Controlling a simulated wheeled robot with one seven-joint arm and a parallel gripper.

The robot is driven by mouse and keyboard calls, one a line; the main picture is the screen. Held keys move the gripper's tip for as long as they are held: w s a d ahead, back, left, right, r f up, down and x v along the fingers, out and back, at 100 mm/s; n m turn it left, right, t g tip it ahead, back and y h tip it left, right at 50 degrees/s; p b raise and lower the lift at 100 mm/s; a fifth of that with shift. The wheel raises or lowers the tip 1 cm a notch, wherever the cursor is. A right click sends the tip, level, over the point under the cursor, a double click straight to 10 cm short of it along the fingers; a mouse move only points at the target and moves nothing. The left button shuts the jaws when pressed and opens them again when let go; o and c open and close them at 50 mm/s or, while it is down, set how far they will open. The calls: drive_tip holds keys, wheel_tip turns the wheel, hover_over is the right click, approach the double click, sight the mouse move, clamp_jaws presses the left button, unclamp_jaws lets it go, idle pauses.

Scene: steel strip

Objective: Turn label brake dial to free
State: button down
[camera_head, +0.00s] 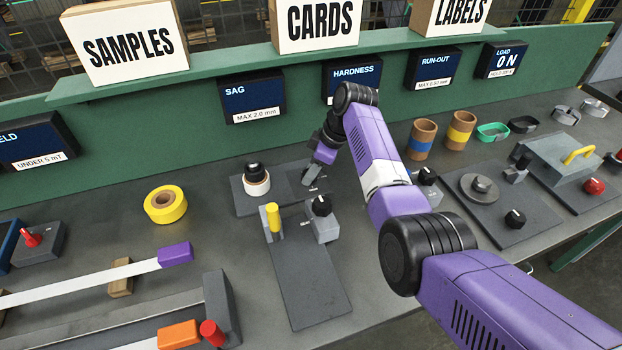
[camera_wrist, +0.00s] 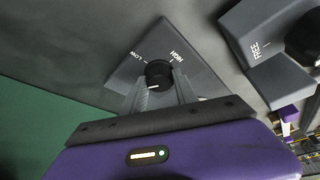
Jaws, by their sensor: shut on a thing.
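My gripper (camera_wrist: 161,88) is shut on a black round dial (camera_wrist: 158,72) on a grey block marked LOW and HIGH, one finger on each side. In the head view my gripper (camera_head: 313,176) is low over the dark plate beside the label roll (camera_head: 257,183); the gripped dial is mostly hidden there. A second dial (camera_wrist: 308,42), on a grey block marked FREE, is at the right edge of the wrist view, cut off and apart from my gripper. In the head view a black dial on a grey block (camera_head: 322,206) stands just in front of my gripper, probably that one.
A yellow-topped post (camera_head: 273,217) stands on the front plate (camera_head: 310,285). A yellow tape roll (camera_head: 166,204) lies to the left. My arm reaches across the bench from the right. Another black knob (camera_head: 428,175) stands just right of it. The green back panel (camera_head: 190,125) is behind.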

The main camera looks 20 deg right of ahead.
drive_tip(key=n+b, duration=0.2)
drive_tip(key=b, duration=0.2)
drive_tip(key=n+g+b, duration=0.1)
drive_tip(key=n+b, duration=0.1)
drive_tip(key=b, duration=0.2)
drive_tip(key=shift+w+f+n+g+y, duration=0.15)
drive_tip(key=shift+f+n+g+y, duration=0.15)
drive_tip(key=shift+f+y, duration=0.1)
drive_tip(key=n+b, duration=0.1)
drive_tip(key=b, duration=0.2)
drive_tip(key=shift+r+n+g+b, duration=0.2)
drive_tip(key=shift+n+g+b, duration=0.15)
drive_tip(key=shift+n+g, duration=0.05)
drive_tip(key=shift+r, duration=0.15)
drive_tip(key=c, duration=0.9)
unclamp_jaws()
drive_tip(key=shift+c, duration=0.2)
drive_tip(key=v, duration=0.7)
drive_tip(key=shift+d+r+b, duration=0.2)
drive_tip(key=shift+r+b, duration=0.15)
